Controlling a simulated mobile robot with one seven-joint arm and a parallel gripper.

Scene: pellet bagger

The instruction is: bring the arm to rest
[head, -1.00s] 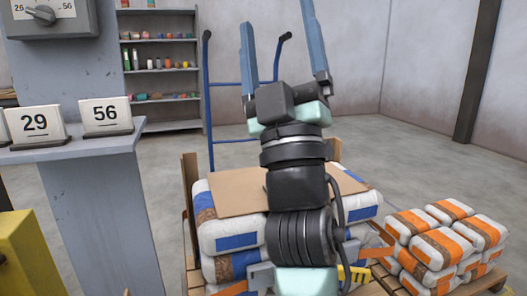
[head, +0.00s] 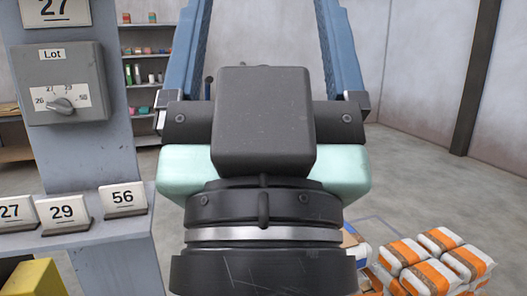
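My gripper (head: 263,12) fills the middle of the head view, raised close to the camera. Its two blue fingers point up and stand wide apart, with nothing visible between them. The fingertips run out of the top of the picture. The dark gripper body and pale green housing (head: 343,172) hide much of the scene behind. The gripper touches nothing that I can see.
A grey column with a lot dial (head: 62,103) stands at the left. White-orange bags (head: 405,252) are stacked at lower right. Shelves (head: 140,52) stand behind.

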